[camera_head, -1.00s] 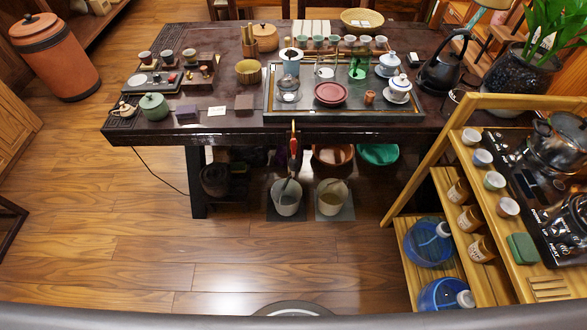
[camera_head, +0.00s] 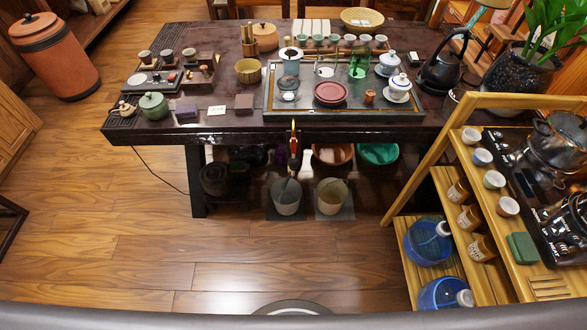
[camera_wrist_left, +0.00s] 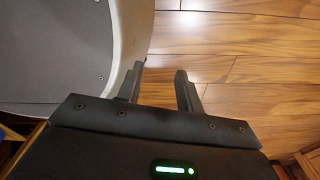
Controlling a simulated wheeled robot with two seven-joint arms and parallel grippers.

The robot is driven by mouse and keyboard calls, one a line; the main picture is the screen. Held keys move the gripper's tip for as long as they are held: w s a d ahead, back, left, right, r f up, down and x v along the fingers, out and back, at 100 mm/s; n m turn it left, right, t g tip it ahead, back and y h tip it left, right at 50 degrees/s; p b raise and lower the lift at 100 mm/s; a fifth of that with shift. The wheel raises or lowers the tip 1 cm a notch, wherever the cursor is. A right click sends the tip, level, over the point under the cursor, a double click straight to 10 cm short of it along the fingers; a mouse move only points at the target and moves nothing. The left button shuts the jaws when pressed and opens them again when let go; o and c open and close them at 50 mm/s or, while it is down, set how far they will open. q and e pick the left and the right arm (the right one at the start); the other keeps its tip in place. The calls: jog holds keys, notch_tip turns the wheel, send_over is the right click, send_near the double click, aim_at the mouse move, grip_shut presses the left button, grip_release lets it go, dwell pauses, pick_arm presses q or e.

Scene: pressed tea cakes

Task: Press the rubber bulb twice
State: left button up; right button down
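I cannot pick out a rubber bulb with certainty. My left gripper (camera_wrist_left: 160,76) shows in the left wrist view. Its two dark fingers are apart with nothing between them, above bare wooden floor and beside my own base. Neither gripper is in the head view, and my right gripper is in no view.
A dark tea table (camera_head: 230,137) holds a tray (camera_head: 430,116), cups and pots. Two buckets (camera_head: 286,208) (camera_head: 333,207) stand on the floor below it. A wooden shelf cart (camera_head: 470,101) with mugs and blue bottles stands at the right. The floor in front is clear.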

pick_arm(q)
jog(key=shift+a, duration=0.35)
jog(key=shift+d, duration=0.15)
jog(key=shift+d, duration=0.7)
jog(key=shift+a, duration=0.15)
